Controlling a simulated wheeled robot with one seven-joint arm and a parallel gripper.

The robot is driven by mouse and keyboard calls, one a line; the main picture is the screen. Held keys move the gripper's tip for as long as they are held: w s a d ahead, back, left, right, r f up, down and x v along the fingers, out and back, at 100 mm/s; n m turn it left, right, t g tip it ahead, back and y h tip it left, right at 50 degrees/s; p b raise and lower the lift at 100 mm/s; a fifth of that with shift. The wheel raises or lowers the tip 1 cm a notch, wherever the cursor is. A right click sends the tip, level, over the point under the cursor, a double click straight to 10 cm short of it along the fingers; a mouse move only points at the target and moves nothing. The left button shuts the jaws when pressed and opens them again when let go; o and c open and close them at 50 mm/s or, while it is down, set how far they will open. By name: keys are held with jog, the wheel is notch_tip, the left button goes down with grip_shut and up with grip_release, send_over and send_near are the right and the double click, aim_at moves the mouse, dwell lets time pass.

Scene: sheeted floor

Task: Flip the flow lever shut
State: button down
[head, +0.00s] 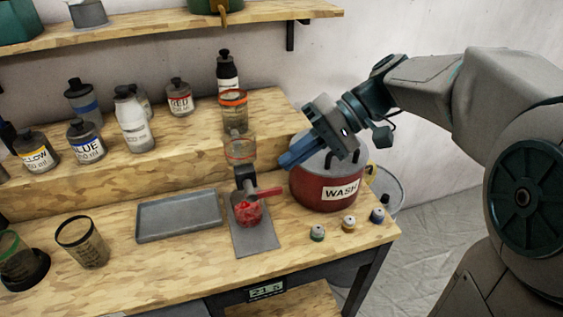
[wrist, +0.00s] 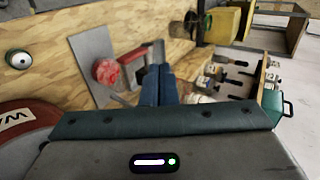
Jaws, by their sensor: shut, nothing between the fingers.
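The flow lever (head: 265,192) is a red handle on the grey valve below a clear funnel (head: 240,151). It sticks out to the right, roughly level. A small container with red contents (head: 248,216) sits beneath it, and also shows in the wrist view (wrist: 107,72). My gripper (head: 284,163) has blue fingers pressed together and empty. It is above and right of the lever, apparently apart from it. In the wrist view the closed fingers (wrist: 158,75) point towards the valve area, where the lever's outline is hard to make out.
A red WASH pot (head: 318,190) stands just right, below my gripper. Several small jars (head: 348,223) stand near the bench's right end. A grey tray (head: 178,215) lies left of the dispenser's grey plate (head: 256,240). Bottles (head: 133,122) line the raised shelf behind.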

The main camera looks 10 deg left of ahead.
jog(key=w+d+r, duration=0.2)
jog(key=w+d, duration=0.1)
jog(key=d, duration=0.4)
jog(key=shift+d+r, duration=0.15)
jog(key=shift+r, duration=0.2)
jog(key=shift+w, duration=0.1)
jog(key=s+d+f+m+t+h, duration=0.2)
jog(key=s+d+f+t+h, duration=0.1)
jog(key=s+d+f+h, duration=0.2)
jog(key=s+d+f+m+t+h, duration=0.3)
jog(key=s+d+f+t+h, duration=0.1)
jog(key=f, duration=0.6)
jog(key=shift+s+d+f+h+p, duration=0.2)
jog(key=shift+s+d+h+p, duration=0.1)
jog(key=shift+s+d+h, duration=0.5)
jog(key=shift+s+a, duration=0.15)
jog(key=shift+a, duration=0.05)
